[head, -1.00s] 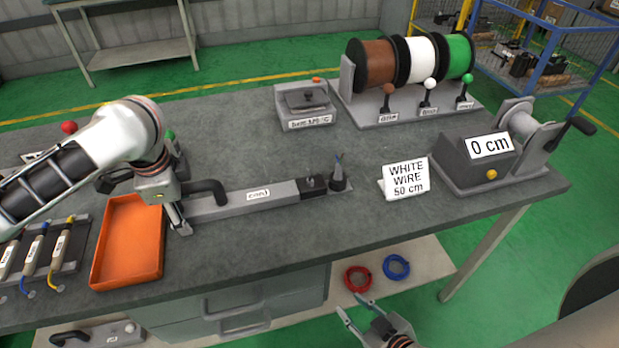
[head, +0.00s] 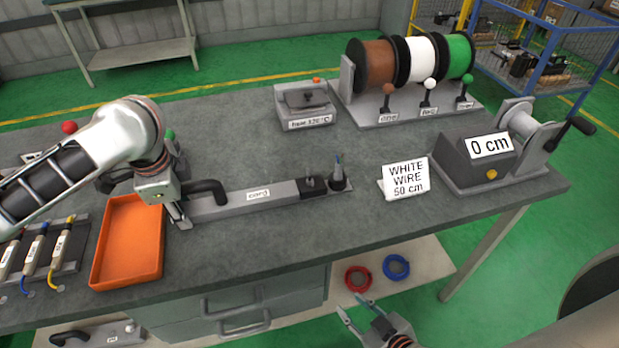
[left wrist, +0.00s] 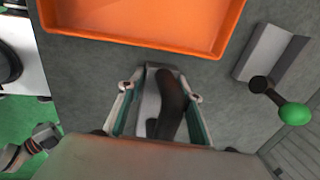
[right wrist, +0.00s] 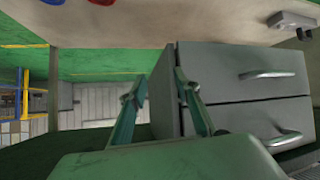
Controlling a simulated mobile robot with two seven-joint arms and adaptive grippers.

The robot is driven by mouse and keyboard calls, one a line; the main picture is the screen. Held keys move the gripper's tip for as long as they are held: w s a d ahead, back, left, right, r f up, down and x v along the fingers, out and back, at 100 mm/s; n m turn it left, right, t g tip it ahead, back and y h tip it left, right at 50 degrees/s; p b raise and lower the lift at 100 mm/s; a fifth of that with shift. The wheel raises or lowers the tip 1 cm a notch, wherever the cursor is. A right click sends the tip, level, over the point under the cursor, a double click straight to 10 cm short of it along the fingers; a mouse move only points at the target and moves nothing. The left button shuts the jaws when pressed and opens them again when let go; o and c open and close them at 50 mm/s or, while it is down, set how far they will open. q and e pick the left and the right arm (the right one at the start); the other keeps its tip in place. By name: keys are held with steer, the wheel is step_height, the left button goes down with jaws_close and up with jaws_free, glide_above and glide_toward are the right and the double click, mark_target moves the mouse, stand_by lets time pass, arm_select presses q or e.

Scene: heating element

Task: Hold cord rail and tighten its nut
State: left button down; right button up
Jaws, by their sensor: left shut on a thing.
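The cord rail (head: 235,199) is a long grey bar labelled "cord" lying on the workbench, with a black handle at its left end. A dark block with a small black knob, likely its nut (head: 310,184), sits at the right end, beside a dark cone with a thin tip (head: 338,178). My left gripper (head: 181,217) is at the rail's left end. In the left wrist view its fingers (left wrist: 160,103) stand on both sides of the rail end and black handle (left wrist: 172,100). My right gripper (head: 358,312) is open and empty, low in front of the bench.
An orange tray (head: 128,240) lies left of the rail. A "WHITE WIRE 50 cm" sign (head: 405,178), a crank measuring device (head: 490,160), wire spools (head: 420,60) and a grey heater box (head: 305,105) stand on the bench. Drawers (right wrist: 245,75) are beside my right gripper.

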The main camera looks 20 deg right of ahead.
mark_target(310, 180)
steer(key=shift+c, duration=0.4)
